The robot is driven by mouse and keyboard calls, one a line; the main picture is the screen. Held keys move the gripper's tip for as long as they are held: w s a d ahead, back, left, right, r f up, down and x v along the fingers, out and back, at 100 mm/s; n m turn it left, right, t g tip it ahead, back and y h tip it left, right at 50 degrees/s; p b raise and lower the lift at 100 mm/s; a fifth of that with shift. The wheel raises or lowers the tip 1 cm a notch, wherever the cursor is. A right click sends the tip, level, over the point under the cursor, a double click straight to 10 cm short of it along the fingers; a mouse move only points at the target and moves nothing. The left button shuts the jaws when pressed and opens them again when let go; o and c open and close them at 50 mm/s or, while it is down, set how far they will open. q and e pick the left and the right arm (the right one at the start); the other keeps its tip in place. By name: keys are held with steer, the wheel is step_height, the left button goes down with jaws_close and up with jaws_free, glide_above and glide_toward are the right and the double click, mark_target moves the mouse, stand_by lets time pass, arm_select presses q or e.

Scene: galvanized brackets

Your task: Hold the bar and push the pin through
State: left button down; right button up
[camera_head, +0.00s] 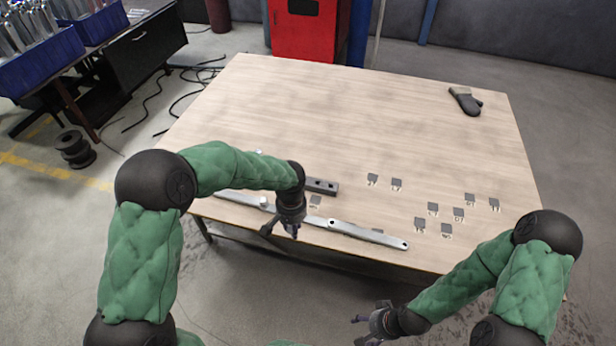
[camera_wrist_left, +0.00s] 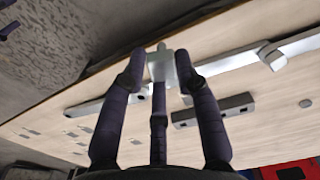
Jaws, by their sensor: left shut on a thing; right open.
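A long, pale galvanized bar (camera_head: 345,230) lies along the table's front edge, with a hole near its right end and another near its middle. A second length (camera_head: 235,196) runs on to the left; the joint is hidden by my arm. A small pale pin-like piece (camera_head: 263,202) stands on that left length, also seen in the left wrist view (camera_wrist_left: 270,55). My left gripper (camera_head: 285,228) is shut on grey metal of the bar (camera_wrist_left: 163,68); a short stub (camera_wrist_left: 161,47) shows beyond its fingers. My right gripper (camera_head: 366,328) is open and empty, off the table's front edge.
A dark block with holes (camera_head: 322,186) lies behind the bar. Several small dark plates (camera_head: 433,209) lie on the right half of the table (camera_head: 290,110). The table's middle and back are clear.

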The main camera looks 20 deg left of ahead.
arm_select(q)
steer(key=w+d+r, duration=0.2)
steer(key=w+d, duration=0.8)
steer(key=w, duration=0.1)
steer(key=shift+s+d+f, duration=0.1)
steer(key=shift+f, duration=1.25)
steer(key=shift+s+d+f, duration=0.1)
steer(key=shift+f, duration=1.2)
arm_select(e)
steer(key=n+h, duration=0.4)
steer(key=n, duration=1.6)
glide_toward(381, 236)
steer(key=f, duration=0.9)
steer(key=shift+w+f, duration=0.1)
steer(key=shift+w, duration=0.1)
